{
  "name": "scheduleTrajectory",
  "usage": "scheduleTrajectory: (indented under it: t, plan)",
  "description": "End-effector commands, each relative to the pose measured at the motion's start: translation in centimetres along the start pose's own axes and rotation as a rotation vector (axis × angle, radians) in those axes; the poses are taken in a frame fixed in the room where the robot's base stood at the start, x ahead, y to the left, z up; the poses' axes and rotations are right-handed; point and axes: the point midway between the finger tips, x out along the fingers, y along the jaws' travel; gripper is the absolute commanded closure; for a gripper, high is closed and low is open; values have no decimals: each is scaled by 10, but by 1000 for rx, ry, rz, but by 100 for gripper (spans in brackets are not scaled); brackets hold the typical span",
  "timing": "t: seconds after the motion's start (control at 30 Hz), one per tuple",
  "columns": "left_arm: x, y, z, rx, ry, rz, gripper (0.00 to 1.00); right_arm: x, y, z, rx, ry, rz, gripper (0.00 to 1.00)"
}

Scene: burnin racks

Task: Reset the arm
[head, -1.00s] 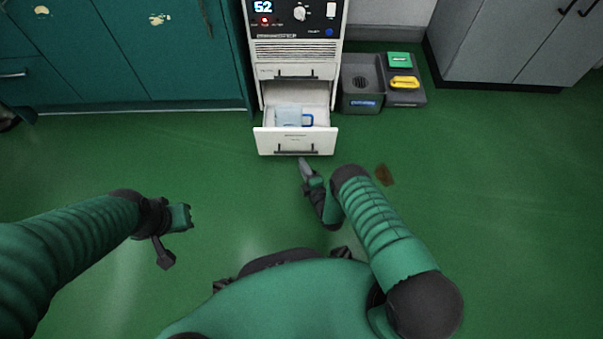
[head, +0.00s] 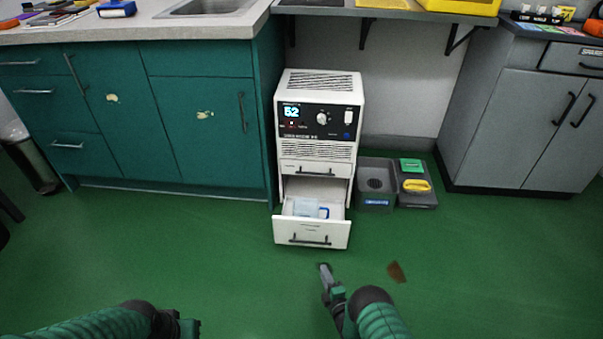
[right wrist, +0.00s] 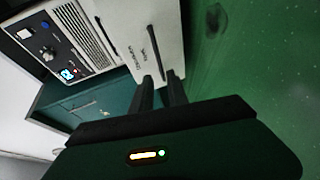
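My right gripper (head: 325,268) points forward above the floor, just in front of the white machine's open lower drawer (head: 311,234). In the right wrist view, the two dark fingers (right wrist: 158,82) are apart with nothing visible between them, and the drawer front (right wrist: 156,35) lies beyond them. The gripper seems clear of the drawer handle (head: 310,241). My left gripper (head: 188,328) is at the bottom edge of the head view, mostly cut off, so its fingers cannot be judged.
The white machine (head: 320,92) shows 52. A clear container with a blue handle (head: 308,209) sits in its drawer. A grey bin (head: 375,200) stands right of it. Teal cabinets (head: 205,130) are left, grey cabinets (head: 510,130) right. A brown patch (head: 396,272) marks the floor.

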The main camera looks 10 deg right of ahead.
Motion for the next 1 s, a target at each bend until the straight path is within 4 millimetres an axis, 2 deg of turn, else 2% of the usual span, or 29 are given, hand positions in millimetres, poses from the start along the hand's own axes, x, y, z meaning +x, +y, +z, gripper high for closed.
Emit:
scheduleTrajectory:
  t: [0.07,0.17,0.27,0.3,0.37,0.4,0.47,0.5,0.57,0.63,0.8,1.0]
  plan:
    - [-3,0,-1,0,0,0,100,6,13,1,23,-7,-13,80]
    - [-12,0,-3,0,0,0,100,21,53,6,121,-37,-81,80]
    - [-23,0,-5,0,0,0,100,28,110,11,292,-102,-197,80]
    - [-27,0,-6,0,0,0,100,25,133,11,368,-135,-247,80]
    - [-33,0,-8,0,0,0,100,14,166,11,483,-190,-318,80]
    - [-37,0,-9,0,0,0,100,3,188,10,559,-231,-363,80]
    - [-43,0,-10,0,0,0,100,-19,218,7,672,-297,-427,80]
    - [-47,0,-11,0,0,0,100,-38,238,4,747,-344,-469,80]
    - [-53,0,-12,0,0,0,100,-71,264,-1,856,-420,-526,80]
    - [-59,0,-14,0,0,0,100,-113,289,-8,974,-511,-585,80]
    - [-70,0,-16,0,0,0,100,-211,322,-26,1186,-714,-688,80]
    - [-81,0,-19,0,0,0,100,-311,339,-44,1356,-926,-756,80]
